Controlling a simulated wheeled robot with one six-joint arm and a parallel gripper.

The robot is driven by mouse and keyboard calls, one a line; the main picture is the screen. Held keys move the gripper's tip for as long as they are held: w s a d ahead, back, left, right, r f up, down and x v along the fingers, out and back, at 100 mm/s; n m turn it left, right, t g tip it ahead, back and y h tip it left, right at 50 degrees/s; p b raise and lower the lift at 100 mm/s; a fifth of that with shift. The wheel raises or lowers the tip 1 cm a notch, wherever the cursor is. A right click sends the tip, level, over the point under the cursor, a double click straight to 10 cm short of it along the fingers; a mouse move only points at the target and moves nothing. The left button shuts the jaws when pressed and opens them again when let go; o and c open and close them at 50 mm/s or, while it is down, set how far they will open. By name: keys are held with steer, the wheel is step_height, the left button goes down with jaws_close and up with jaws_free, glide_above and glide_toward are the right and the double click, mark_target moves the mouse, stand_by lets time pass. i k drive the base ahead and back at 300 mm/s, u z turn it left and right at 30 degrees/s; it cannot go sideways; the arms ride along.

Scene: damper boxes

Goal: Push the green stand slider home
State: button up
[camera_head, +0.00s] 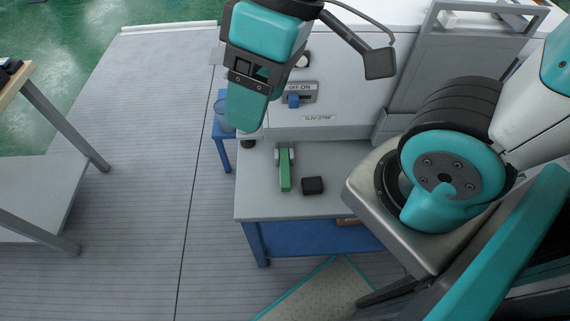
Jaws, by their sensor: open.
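The green stand slider (285,170) is a narrow upright-looking green bar on a grey stand, at the front of the grey bench top. My gripper (246,105), teal with a dark band, hangs at the upper centre-left, above and to the left of the slider. It is open and apart from the slider. The view from above hides how high it is. It covers part of the machine's left side. Nothing shows held in it.
A pale machine with an ON/OFF panel (299,93) and blue switch stands behind the slider. A small black block (312,185) lies right of it. The grey bench top (260,207) is clear in front. A blue stool (221,130) stands left; a wooden-topped table (22,82) is far left.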

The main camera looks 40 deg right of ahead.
mark_target(285, 176)
steer(key=k, duration=1.1)
steer(key=z, duration=0.7)
steer(key=i, duration=0.9)
steer(key=u, duration=0.75)
